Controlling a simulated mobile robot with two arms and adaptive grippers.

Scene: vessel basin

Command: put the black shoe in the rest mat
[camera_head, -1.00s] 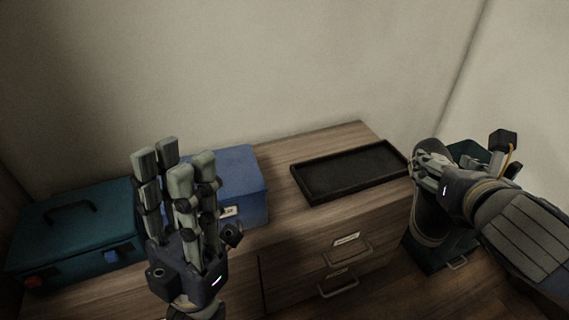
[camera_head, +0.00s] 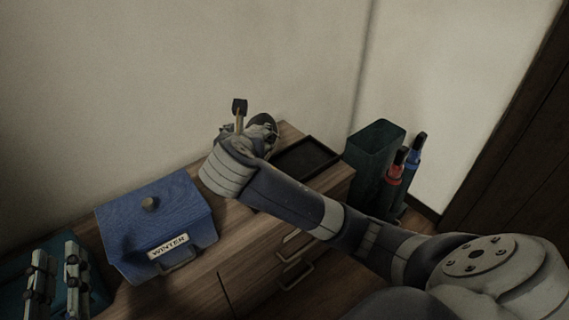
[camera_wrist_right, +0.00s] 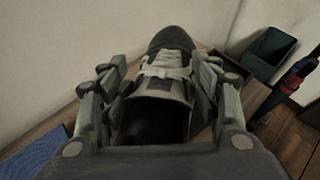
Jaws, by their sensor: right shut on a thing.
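The black shoe (camera_head: 264,124), with pale laces, is in my right gripper (camera_head: 246,136) above the back part of the wooden cabinet top. In the right wrist view the shoe (camera_wrist_right: 172,42) lies between the fingers of the right gripper (camera_wrist_right: 162,88), which are shut on its sides, its toe pointing away. The rest mat, a black rimmed tray (camera_head: 308,157), lies on the cabinet just right of the shoe; its left part is hidden by my right arm. My left gripper (camera_head: 57,280) is open and empty at the lower left, partly cut off by the picture's edge.
A blue box labelled WINTER (camera_head: 155,222) stands on the cabinet left of my right arm. A dark green bin (camera_head: 374,150) and an umbrella stand with red and blue handles (camera_head: 396,175) are at the right. Walls close off the back.

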